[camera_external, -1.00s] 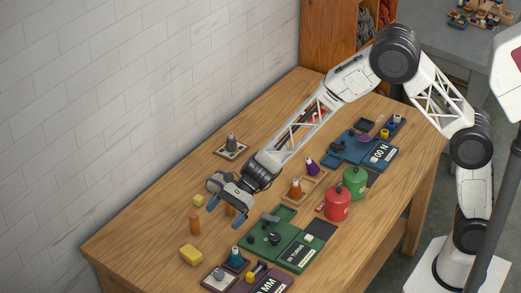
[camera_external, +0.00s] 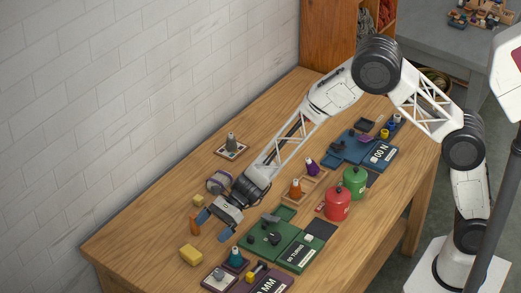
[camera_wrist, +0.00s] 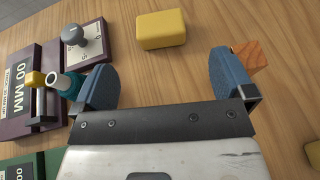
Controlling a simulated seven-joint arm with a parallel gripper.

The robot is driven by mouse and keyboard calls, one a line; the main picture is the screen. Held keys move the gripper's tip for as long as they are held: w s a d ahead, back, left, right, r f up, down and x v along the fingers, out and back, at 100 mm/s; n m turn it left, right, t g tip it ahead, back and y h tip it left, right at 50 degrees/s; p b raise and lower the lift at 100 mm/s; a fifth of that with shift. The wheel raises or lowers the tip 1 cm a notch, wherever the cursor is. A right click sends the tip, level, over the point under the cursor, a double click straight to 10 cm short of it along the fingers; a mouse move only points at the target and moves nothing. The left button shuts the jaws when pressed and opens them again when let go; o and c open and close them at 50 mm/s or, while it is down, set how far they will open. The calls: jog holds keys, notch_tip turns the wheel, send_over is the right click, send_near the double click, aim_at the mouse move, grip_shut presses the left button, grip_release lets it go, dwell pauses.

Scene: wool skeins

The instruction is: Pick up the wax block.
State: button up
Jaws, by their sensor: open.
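A larger yellow block (camera_external: 191,255), which looks like the wax block, lies on the bare wood near the table's front left edge. In the wrist view it is the yellow block (camera_wrist: 162,29) at top centre, beyond the fingertips. A smaller yellow block (camera_external: 198,201) lies farther back, and a yellow piece (camera_wrist: 314,153) shows at the wrist view's right edge. My gripper (camera_external: 214,226) is open and empty, above the table behind the larger block and apart from it. In the wrist view its blue fingers (camera_wrist: 165,78) are spread wide.
An orange-brown wooden piece (camera_external: 195,225) stands close by one finger, partly hidden behind it in the wrist view (camera_wrist: 251,57). A purple gauge set (camera_external: 268,284) and a green one (camera_external: 294,257) lie to the right. Bare wood surrounds the larger yellow block.

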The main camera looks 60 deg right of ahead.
aim_at(187, 258)
jog(key=shift+x, duration=2.75)
jog(key=shift+x, duration=2.55)
jog(key=c, duration=1)
